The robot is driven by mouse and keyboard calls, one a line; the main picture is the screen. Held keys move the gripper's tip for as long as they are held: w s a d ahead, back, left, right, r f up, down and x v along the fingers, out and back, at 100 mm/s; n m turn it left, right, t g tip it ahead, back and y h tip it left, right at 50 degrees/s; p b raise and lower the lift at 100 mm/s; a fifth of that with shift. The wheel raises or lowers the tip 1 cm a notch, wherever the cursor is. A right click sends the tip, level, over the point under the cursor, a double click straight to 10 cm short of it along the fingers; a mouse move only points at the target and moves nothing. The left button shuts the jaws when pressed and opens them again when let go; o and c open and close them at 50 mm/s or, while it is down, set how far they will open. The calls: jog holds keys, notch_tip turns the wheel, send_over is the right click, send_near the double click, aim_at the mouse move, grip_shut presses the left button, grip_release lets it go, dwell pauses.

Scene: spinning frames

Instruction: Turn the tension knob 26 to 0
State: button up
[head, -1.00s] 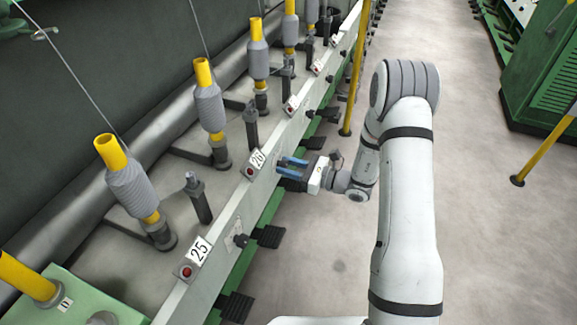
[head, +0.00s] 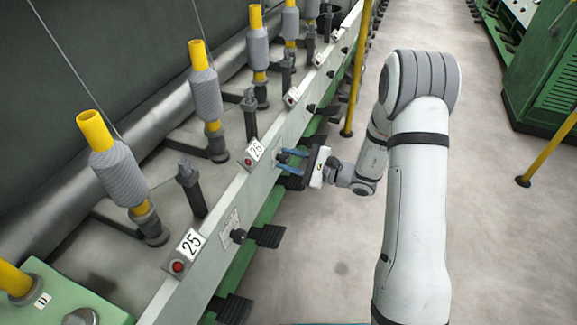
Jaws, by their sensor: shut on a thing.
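The tension knob (head: 281,158) is a small dark knob on the front face of the long pale rail, right of the second nearest number plate (head: 255,150). That plate's digits are small and look like 25 or 26. My gripper (head: 286,157) reaches in from the right with its two blue fingers at the rail, one on each side of the knob. It is shut on the knob, which the fingers partly cover. The knob's setting is too small to read.
The nearest plate (head: 190,243) reads 25, with a red button (head: 178,267) and another dark knob (head: 238,236) close by. Black pedals (head: 266,236) stick out below the rail. A yellow post (head: 357,70) stands beyond my gripper. The floor (head: 460,200) to the right is mostly clear.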

jog(key=shift+w+d+n+b, duration=0.1)
jog(key=shift+n+b, duration=1.1)
jog(key=shift+n, duration=0.2)
jog(key=o, duration=1)
jog(key=shift+c, duration=0.2)
jog(key=p+v, duration=0.1)
jog(key=v, duration=0.6)
jog(key=shift+d+p, duration=0.3)
jog(key=shift+p, duration=0.1)
jog(key=shift+r, duration=0.1)
